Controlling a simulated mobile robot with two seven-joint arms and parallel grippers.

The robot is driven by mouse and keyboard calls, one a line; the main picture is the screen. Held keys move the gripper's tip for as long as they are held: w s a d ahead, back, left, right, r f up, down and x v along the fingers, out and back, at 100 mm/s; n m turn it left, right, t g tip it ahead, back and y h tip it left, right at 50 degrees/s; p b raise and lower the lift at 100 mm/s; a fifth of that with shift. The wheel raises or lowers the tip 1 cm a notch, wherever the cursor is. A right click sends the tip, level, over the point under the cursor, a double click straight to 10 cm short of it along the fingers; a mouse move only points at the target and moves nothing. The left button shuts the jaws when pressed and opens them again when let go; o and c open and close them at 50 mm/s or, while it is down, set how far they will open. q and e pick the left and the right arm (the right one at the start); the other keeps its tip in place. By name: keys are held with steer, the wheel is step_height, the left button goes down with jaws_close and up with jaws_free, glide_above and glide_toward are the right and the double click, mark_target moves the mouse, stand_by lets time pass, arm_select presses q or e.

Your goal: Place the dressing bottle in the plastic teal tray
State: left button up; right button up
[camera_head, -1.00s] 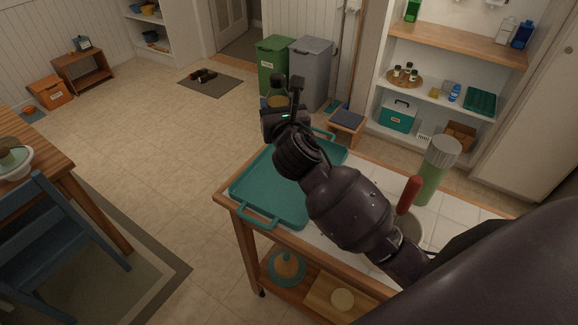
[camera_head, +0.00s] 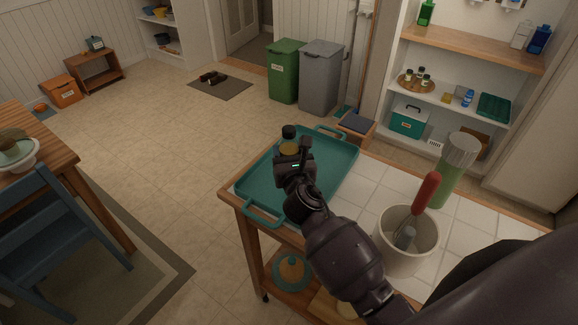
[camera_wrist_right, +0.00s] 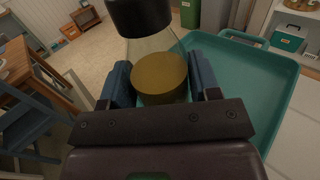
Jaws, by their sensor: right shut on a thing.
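The dressing bottle (camera_head: 289,142) has a black cap and yellow-brown contents. My right gripper (camera_head: 292,160) is shut on it, above the teal tray. In the right wrist view the bottle (camera_wrist_right: 160,78) stands between the two blue finger pads of the gripper (camera_wrist_right: 160,88), cap away from the palm. The plastic teal tray (camera_head: 335,168) lies on the tiled cart top and looks empty; its right part also shows in the wrist view (camera_wrist_right: 245,80). Whether the bottle touches the tray is hidden by the gripper. My left gripper is not in view.
On the cart, right of the tray, stand a white crock (camera_head: 405,245) holding a red-handled utensil (camera_head: 425,195) and a green shaker bottle (camera_head: 453,170). A wooden table (camera_head: 60,170) and blue chair (camera_head: 65,235) are at left. Shelves (camera_head: 465,75) stand behind.

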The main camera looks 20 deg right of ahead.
step_height(320, 180, down, 4)
steer(key=shift+r+b, duration=0.1)
steer(key=shift+b, duration=0.7)
steer(key=shift+f, duration=0.25)
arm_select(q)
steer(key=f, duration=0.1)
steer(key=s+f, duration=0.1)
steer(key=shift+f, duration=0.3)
arm_select(e)
steer(key=shift+r, duration=0.15)
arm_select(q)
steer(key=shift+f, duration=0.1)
arm_select(e)
steer(key=o, duration=0.6)
steer(key=shift+f, duration=0.25)
steer(key=o, duration=0.4)
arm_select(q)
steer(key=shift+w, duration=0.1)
arm_select(e)
steer(key=shift+o, duration=0.2)
